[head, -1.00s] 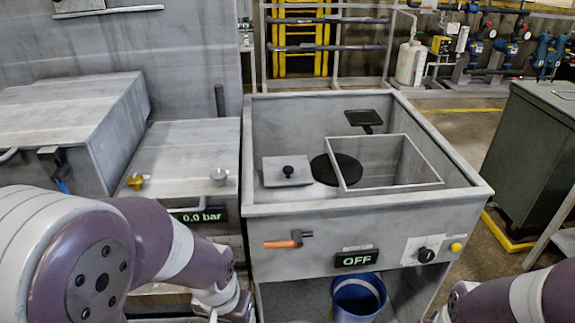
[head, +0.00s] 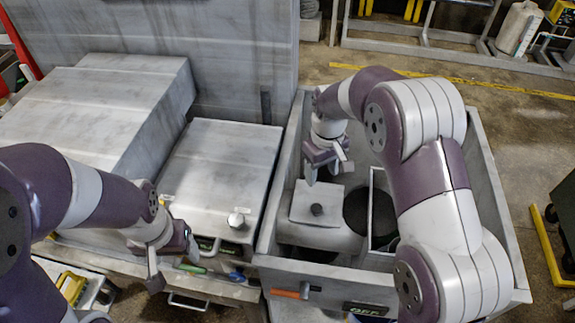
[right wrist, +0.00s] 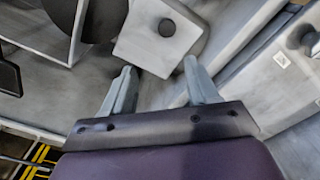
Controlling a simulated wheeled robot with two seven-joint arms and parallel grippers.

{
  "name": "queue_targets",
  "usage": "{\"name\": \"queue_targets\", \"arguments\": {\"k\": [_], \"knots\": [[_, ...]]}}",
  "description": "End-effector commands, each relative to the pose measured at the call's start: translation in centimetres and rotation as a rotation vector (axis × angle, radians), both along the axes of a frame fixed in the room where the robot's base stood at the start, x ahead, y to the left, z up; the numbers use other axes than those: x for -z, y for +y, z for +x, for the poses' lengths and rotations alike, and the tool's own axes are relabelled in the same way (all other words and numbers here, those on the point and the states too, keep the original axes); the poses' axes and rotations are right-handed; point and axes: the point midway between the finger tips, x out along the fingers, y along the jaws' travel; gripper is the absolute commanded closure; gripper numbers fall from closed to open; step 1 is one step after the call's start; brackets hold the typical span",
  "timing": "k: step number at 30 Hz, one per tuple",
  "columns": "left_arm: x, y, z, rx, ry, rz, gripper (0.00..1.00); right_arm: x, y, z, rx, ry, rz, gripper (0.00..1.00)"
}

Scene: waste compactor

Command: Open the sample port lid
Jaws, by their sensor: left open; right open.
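The sample port lid is a grey square plate (head: 302,205) with a round black knob (head: 317,209), lying flat inside the compactor bin. In the right wrist view the lid (right wrist: 140,42) and its knob (right wrist: 167,27) lie just beyond the fingertips. My right gripper (head: 326,170) is open and empty, above and behind the lid, apart from it. Its two fingers show in the right wrist view (right wrist: 158,75), with the lid's lower corner between them. My left gripper (head: 172,262) is open and empty, low in front of the left cabinet.
The bin's grey wall (head: 265,225) surrounds the lid. A dark round opening (head: 366,212) and an upright partition (head: 371,195) stand right of it. An orange-handled tool (head: 290,293) is on the bin's front.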

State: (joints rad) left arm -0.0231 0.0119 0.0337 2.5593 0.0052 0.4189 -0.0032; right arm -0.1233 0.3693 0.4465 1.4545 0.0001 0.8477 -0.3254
Motion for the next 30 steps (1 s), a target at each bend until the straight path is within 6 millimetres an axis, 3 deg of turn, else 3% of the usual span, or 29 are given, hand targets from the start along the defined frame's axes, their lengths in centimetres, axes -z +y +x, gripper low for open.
{"name": "queue_targets", "arguments": {"k": [5, 18, 24, 30], "knots": [[-0.5, 0.0, 0.0, 0.0, 0.0, 0.0, 0.31, 0.5, 0.0, -0.4, -0.061, 0.03, -0.003, 0.41], [-4.6, 0.0, 0.1, 0.0, -0.001, 0.0, 0.31, 10.5, 0.0, -0.5, -0.057, 0.026, -0.003, 0.41], [-4.9, 0.0, 0.1, 0.0, 0.0, 0.0, 0.31, 12.2, 0.0, -0.5, -0.057, 0.023, -0.003, 0.41], [-4.8, 0.0, 0.0, 0.0, 0.0, 0.0, 0.31, 12.3, 0.0, -0.5, -0.057, 0.023, -0.003, 0.41]]}}
